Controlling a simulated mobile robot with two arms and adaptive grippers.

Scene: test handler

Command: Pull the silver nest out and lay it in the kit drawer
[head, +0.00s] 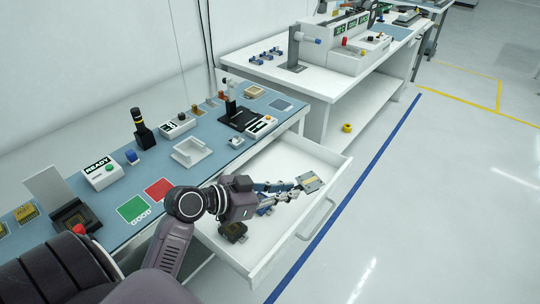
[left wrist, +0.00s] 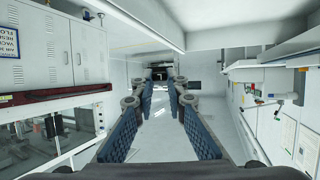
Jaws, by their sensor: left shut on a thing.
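The silver nest (head: 309,181) is a small grey square piece with a yellowish patch. It is at the fingertips of my left gripper (head: 294,189), which is shut on it. The gripper and nest are over the open white kit drawer (head: 279,159), near its right side; I cannot tell whether the nest touches the drawer floor. In the left wrist view the blue-padded fingers of my left gripper (left wrist: 160,90) reach forward, and what lies between their tips is too small to make out. My right gripper is not in view.
The blue-topped bench (head: 100,208) holds a READY box (head: 101,173), a white tray (head: 194,152) and a black fixture (head: 240,117). The drawer's back part is clear.

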